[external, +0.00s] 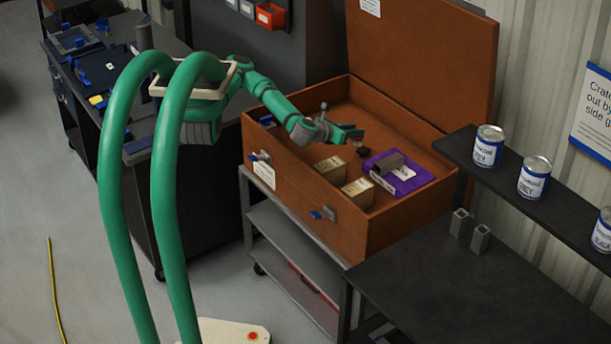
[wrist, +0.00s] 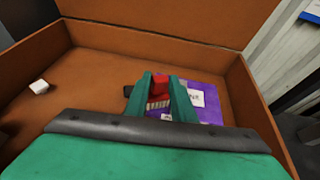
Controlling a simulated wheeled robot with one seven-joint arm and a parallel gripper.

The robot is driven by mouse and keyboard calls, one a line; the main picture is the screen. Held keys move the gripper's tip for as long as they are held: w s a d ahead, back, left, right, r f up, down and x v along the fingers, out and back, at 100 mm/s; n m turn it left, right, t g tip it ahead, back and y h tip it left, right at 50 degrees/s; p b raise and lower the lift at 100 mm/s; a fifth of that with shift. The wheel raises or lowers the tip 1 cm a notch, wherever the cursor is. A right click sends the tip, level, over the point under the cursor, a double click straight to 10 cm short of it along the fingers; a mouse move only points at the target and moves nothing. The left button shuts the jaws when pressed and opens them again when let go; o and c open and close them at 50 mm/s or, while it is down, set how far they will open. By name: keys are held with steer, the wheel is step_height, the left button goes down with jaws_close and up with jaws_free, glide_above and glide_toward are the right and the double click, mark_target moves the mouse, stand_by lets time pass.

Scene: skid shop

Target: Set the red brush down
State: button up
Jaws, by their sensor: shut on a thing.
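In the wrist view, the red brush (wrist: 159,91) with pale bristles sits between the two green fingers of my gripper (wrist: 160,88). My gripper is shut on it. In the external view, my gripper (external: 350,133) is inside the open orange-brown crate (external: 395,220); the brush cannot be made out there. A purple box with a white label (external: 405,178) lies in the crate beside the gripper, and it also shows behind the fingers in the wrist view (wrist: 208,111). I cannot tell whether the brush touches anything below.
Two tan boxes (external: 357,193) stand near the crate's front wall. A small white block (wrist: 39,87) lies at the left in the wrist view. The raised lid (external: 425,65) closes off the back. Cans (external: 489,147) stand on a dark shelf at right.

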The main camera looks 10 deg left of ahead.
steer(key=w+a+f+n+t+y, duration=0.1)
steer(key=w+a+f+n+y, duration=0.2)
steer(key=w+a+n+y, duration=0.3)
steer(key=w+a+f+n+t+y, duration=0.2)
steer(key=w+a+f+n+y, duration=0.1)
steer(key=w+a+n+y, duration=0.4)
steer(key=s+a+r+n+g+y, duration=0.1)
steer(key=a+r+n+g+y, duration=0.35)
steer(key=a+r, duration=0.2)
steer(key=shift+y, duration=0.45)
steer(key=f, duration=1.5)
steer(key=shift+s+a+f, duration=0.15)
steer(key=shift+a+f, duration=0.1)
steer(key=shift+a, duration=0.15)
steer(key=shift+f, duration=0.6)
steer(key=o, duration=1.1)
steer(key=shift+c, duration=0.2)
steer(key=shift+r, duration=0.1)
steer(key=shift+r, duration=0.65)
steer(key=v, duration=1.2)
steer(key=shift+f, duration=0.15)
